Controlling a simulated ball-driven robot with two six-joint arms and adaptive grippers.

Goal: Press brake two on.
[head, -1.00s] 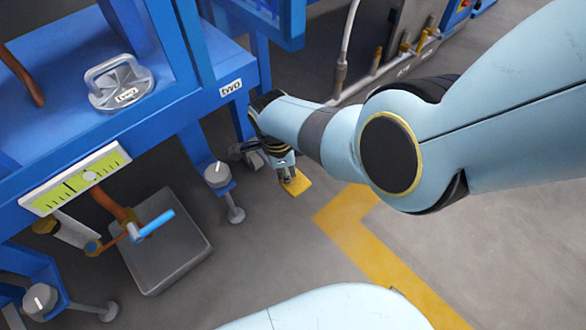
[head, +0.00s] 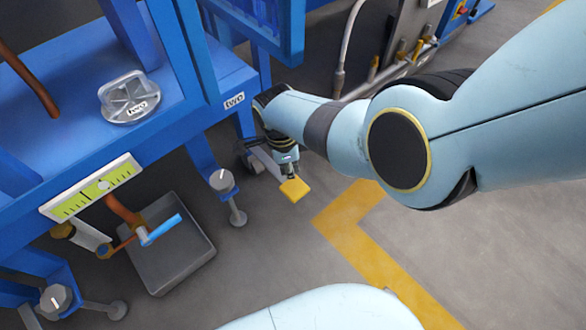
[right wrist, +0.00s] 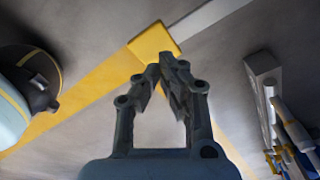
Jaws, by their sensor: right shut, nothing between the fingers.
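A yellow pedal pad (head: 294,189) sits at the end of a grey lever (head: 266,162), low by the frame leg under the label "two" (head: 234,100). In the right wrist view the yellow pad (right wrist: 150,40) and its grey bar lie just beyond my fingertips. My right gripper (head: 291,173) is at the pad's near-upper edge in the head view, pointing down. In the right wrist view its fingers (right wrist: 167,62) meet, shut and empty, and overlap the pad's lower edge. I cannot tell whether they touch it. My left gripper is not in view.
A knob (head: 222,180) and levelling foot stand left of the pedal. Floor with a yellow stripe (head: 350,215) is clear to the right.

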